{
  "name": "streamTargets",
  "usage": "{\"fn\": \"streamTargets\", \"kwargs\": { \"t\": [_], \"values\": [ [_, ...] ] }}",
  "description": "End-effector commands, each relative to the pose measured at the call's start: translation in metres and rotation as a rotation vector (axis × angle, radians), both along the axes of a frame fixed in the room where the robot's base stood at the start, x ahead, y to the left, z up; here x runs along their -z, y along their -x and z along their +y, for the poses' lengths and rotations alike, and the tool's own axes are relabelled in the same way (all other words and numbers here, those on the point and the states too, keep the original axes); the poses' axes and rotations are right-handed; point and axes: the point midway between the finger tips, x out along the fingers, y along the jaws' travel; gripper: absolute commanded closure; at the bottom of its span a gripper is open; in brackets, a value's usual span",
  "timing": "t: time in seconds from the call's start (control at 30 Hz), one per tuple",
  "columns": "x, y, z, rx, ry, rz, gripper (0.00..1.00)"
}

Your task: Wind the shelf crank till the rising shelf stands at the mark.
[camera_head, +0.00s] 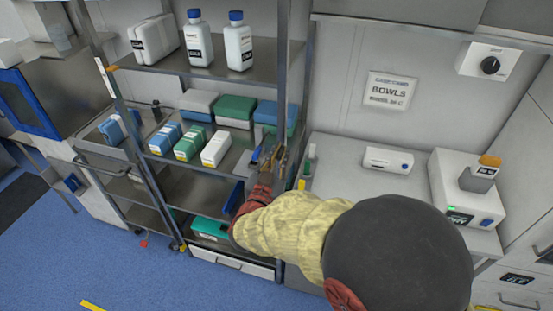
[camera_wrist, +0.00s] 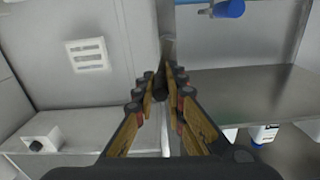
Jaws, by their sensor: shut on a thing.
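The metal shelf rack (camera_head: 284,60) stands at the centre left in the head view. Its upper shelf (camera_head: 190,62) carries bottles, and a lower shelf (camera_head: 235,158) carries boxes; I cannot tell which one rises. A small orange mark (camera_head: 112,68) with a white label shows on the left post. My gripper (camera_head: 272,158) is at the rack's right front post. In the wrist view my gripper (camera_wrist: 160,88) has its fingers around a dark, rounded piece (camera_wrist: 161,84), seemingly the crank's handle. The rest of the crank is hidden by the fingers and my arm.
A grey counter (camera_head: 340,155) right of the rack holds a small white device (camera_head: 388,160) and a larger white unit (camera_head: 450,190). A BOWLS sign (camera_head: 391,91) hangs on the wall above. A blue-framed cabinet (camera_head: 48,100) stands left. Blue floor (camera_head: 100,260) in front is mostly clear.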

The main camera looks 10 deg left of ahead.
Motion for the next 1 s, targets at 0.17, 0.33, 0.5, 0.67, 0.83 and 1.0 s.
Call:
{"fn": "streamTargets", "kwargs": {
  "t": [0.17,0.33,0.5,0.67,0.83,1.0],
  "values": [
    [0.0082,0.0006,-0.0070,0.003,-0.113,-0.005,1.00],
    [0.0096,0.0009,-0.0097,0.003,-0.188,-0.010,1.00],
    [0.0102,0.0010,-0.0110,0.004,-0.230,-0.012,1.00],
    [0.0106,0.0012,-0.0115,0.003,-0.244,-0.011,1.00],
    [0.0108,0.0013,-0.0115,0.003,-0.245,-0.010,1.00],
    [0.0111,0.0014,-0.0114,0.003,-0.244,-0.010,1.00]
  ]
}}
